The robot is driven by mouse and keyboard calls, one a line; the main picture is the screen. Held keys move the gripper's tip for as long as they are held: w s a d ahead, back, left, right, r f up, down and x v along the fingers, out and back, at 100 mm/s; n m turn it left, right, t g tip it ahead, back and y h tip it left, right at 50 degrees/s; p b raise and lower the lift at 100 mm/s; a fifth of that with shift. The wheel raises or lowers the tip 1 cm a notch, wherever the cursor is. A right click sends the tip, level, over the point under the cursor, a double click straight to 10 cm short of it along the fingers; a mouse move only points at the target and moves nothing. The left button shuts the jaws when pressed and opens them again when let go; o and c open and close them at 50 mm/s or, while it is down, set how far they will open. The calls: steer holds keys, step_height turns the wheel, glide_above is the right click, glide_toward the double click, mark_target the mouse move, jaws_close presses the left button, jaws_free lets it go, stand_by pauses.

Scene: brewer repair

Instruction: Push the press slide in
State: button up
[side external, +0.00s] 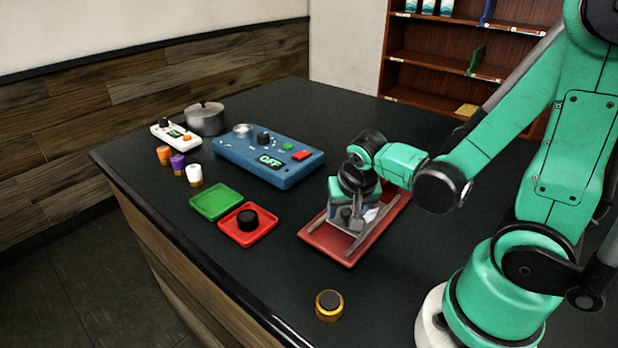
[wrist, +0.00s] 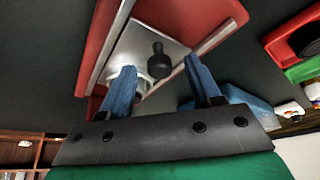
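The press has a red base (side external: 317,238) with two light rails. Its grey slide plate (wrist: 145,45) lies between the rails and carries a black knob (wrist: 158,62). My gripper (side external: 355,212) is low over the slide, pointing down. In the wrist view, the two blue fingers of my gripper (wrist: 160,66) are apart, with the knob showing between their tips and gaps on both sides. I cannot tell whether a finger touches the plate. A whitish part (wrist: 124,78) of the press is partly hidden behind the left finger. My arm hides much of the press in the side view.
A red tray (side external: 262,231) with a black round piece and an empty green tray (side external: 216,202) lie left of the press. A blue control box (side external: 268,160) reading OFF stands behind. A gold-rimmed black cap (side external: 329,305) lies in front. Small jars (side external: 194,175) and a pot (side external: 206,118) stand far left.

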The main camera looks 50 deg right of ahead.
jaws_close()
stand_by(1.2)
